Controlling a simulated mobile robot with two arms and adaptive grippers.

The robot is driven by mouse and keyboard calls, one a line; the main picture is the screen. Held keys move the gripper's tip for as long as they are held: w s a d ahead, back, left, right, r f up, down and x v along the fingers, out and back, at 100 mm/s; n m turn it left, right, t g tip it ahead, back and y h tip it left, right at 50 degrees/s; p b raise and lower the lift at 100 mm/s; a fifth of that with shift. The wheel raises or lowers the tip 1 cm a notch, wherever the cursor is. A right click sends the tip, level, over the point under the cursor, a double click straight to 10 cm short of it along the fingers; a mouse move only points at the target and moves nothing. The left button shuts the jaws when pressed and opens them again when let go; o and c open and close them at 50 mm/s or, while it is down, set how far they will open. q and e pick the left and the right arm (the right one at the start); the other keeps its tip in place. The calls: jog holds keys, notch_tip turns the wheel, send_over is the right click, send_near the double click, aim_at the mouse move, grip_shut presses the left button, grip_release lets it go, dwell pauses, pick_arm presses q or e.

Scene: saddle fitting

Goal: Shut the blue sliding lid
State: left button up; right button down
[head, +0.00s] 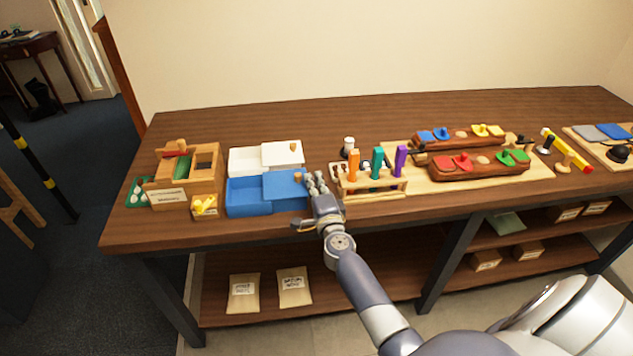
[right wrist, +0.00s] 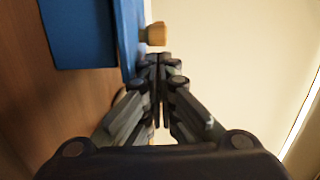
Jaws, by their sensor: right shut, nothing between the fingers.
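The blue box (head: 247,205) stands near the front edge of the table, left of my right gripper. Its blue sliding lid (head: 284,184) covers the right part, and the left part of the box is open. A small wooden knob (head: 298,177) stands on the lid near its right end. My right gripper (head: 313,185) is shut and empty, just right of the knob. In the right wrist view the shut fingertips (right wrist: 160,62) are close to the knob (right wrist: 156,34) and the lid's blue edge (right wrist: 128,40); I cannot tell whether they touch. My left gripper is not in view.
A white box (head: 246,160) with a white lid stands directly behind the blue box. A rack with upright coloured handles (head: 376,190) is close on the right. A wooden organiser (head: 180,190) and a small yellow-filled box (head: 204,207) stand on the left.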

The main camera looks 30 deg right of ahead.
aim_at(273, 191)
jog(key=w+a, duration=0.1)
jog(key=a, duration=0.2)
jog(key=w+a, duration=0.1)
jog(key=a, duration=0.3)
jog(key=w+a, duration=0.2)
jog(key=a, duration=0.1)
jog(key=shift+w+a, duration=0.1)
jog(key=shift+a, duration=0.1)
